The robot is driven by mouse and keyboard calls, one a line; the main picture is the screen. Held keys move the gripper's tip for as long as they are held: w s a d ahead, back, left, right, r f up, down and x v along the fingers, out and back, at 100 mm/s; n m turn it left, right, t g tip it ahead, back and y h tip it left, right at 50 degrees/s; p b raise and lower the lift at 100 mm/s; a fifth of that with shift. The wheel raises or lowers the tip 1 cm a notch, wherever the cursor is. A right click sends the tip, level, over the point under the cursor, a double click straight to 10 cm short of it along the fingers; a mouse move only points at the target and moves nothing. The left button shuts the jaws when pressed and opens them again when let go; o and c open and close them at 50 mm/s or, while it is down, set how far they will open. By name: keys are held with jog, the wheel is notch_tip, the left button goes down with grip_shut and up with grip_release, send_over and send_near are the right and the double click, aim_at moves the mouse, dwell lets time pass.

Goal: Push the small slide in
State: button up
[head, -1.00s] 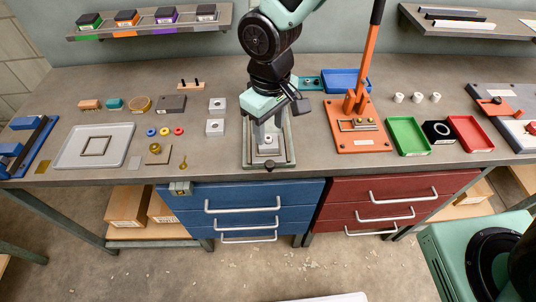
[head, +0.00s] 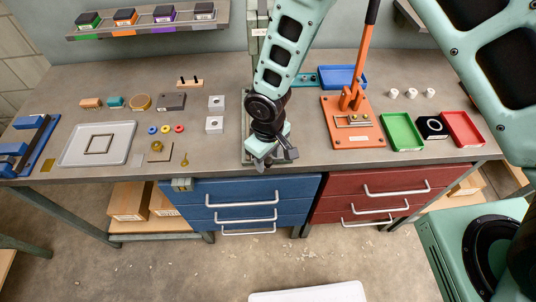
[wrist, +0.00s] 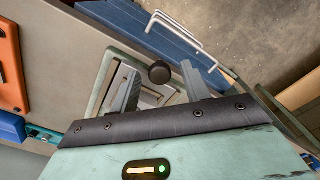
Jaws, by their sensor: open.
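The small slide (wrist: 150,92) is a pale metal piece in the green-grey base of the fly press (wrist: 104,78). A round black knob (wrist: 159,72) stands at its end toward the bench front. My gripper (wrist: 161,68) is open, its two fingers apart on either side of the knob in the wrist view. I cannot tell whether either finger touches it. In the head view my gripper (head: 272,160) is over the front of the press base (head: 247,153) and hides the slide and knob.
An orange lever press (head: 352,125) stands right of the fly press, with green (head: 402,132) and red (head: 463,129) trays beyond. Small blocks with holes (head: 214,124) sit to the left. Blue drawers (head: 240,195) with handles are below the bench edge.

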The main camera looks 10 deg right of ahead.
grip_shut()
jog(key=w+b, duration=0.3)
jog(key=w, duration=0.8)
jog(key=shift+w+d, duration=0.15)
jog(key=shift+w, duration=0.25)
jog(key=shift+w+r, duration=0.1)
jog(key=shift+w, duration=0.05)
grip_release()
